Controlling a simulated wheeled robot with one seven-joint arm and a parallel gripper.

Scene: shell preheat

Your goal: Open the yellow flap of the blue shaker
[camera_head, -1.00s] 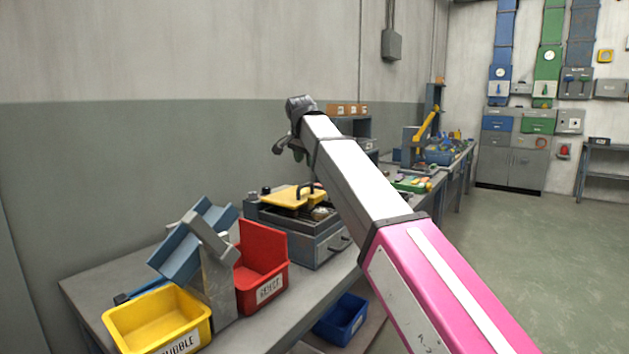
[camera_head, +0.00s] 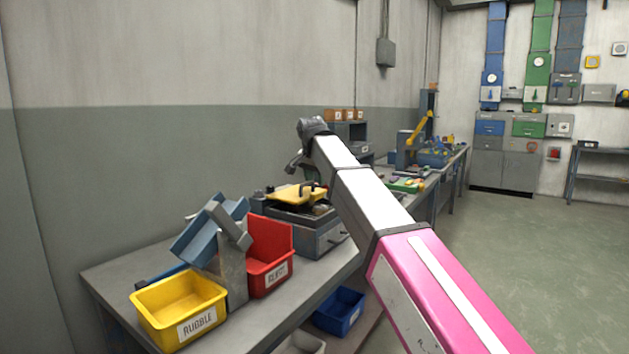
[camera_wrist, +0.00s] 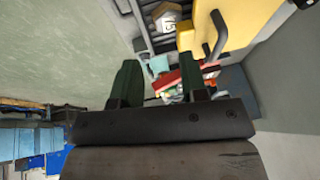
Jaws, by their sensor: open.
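A blue-grey box-shaped machine (camera_head: 312,238) stands on the bench, with a drawer-like front. My gripper (camera_head: 293,163) is above and behind the flap in the head view, small and partly hidden by my wrist. In the wrist view my gripper (camera_wrist: 160,80) is open, its two dark green fingers apart with nothing held. The yellow flap (camera_wrist: 232,22) and its grey handle show at the upper right, beyond the fingers and not touched.
A red bin (camera_head: 268,268), a yellow bin (camera_head: 150,299) marked RUBBLE and a tilted blue chute (camera_head: 205,232) stand left of the machine. A blue bin (camera_head: 340,312) is lower down. Another bench has a yellow-armed device (camera_head: 418,128). The floor at right is clear.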

